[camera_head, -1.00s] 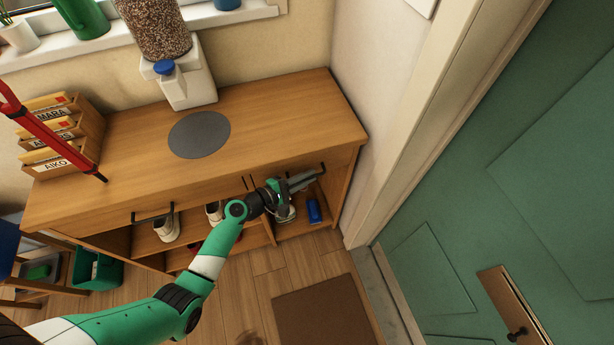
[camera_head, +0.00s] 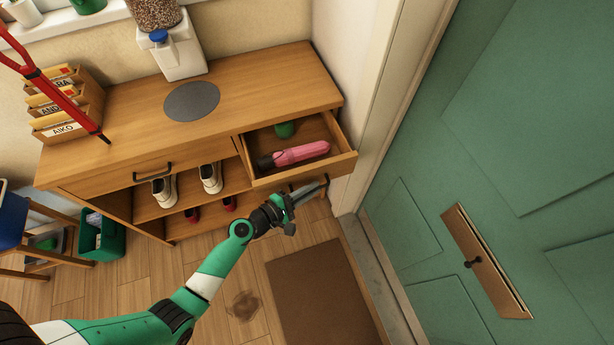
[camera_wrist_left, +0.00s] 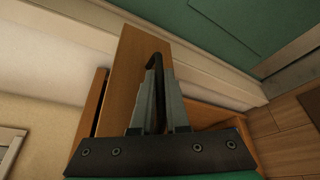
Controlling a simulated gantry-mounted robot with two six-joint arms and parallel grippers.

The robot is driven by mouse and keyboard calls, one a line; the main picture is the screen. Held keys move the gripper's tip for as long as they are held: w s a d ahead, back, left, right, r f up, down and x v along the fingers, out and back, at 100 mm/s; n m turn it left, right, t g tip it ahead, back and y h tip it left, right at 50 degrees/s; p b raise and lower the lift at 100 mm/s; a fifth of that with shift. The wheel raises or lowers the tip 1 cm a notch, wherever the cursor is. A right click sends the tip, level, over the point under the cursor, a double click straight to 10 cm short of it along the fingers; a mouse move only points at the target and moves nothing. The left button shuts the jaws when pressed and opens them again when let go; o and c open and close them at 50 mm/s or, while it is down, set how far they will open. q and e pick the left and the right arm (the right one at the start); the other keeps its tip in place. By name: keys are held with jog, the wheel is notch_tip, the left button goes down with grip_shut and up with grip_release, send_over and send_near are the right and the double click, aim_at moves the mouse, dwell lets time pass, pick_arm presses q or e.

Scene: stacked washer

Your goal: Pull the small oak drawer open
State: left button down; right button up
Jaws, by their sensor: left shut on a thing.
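The small oak drawer (camera_head: 312,167) at the right end of the oak cabinet stands pulled out in the head view. A pink bottle-like item (camera_head: 301,153) with a dark end and a green round item (camera_head: 285,129) lie inside it. My left gripper (camera_head: 308,189) is at the drawer's front, low and right of centre. In the left wrist view its two fingers are shut on the dark bar handle (camera_wrist_left: 154,61), in front of the drawer front (camera_wrist_left: 127,75). My right gripper is in neither view.
The cabinet top (camera_head: 250,85) holds a grey round mat, letter trays and a white dispenser. Shoes stand on the shelves below. A second, wider drawer (camera_head: 120,178) is closed at the left. The green door (camera_head: 480,130) is at right; a brown mat (camera_head: 325,290) lies on the floor.

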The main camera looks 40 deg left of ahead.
pick_arm(q)
jog(key=shift+s+d, duration=0.3)
jog(key=shift+d, duration=0.3)
jog(key=c, duration=0.9)
grip_release()
jog(key=p+v, duration=0.1)
jog(key=v, duration=1)
jog(key=shift+s+p, duration=0.3)
jog(key=shift+p, duration=0.1)
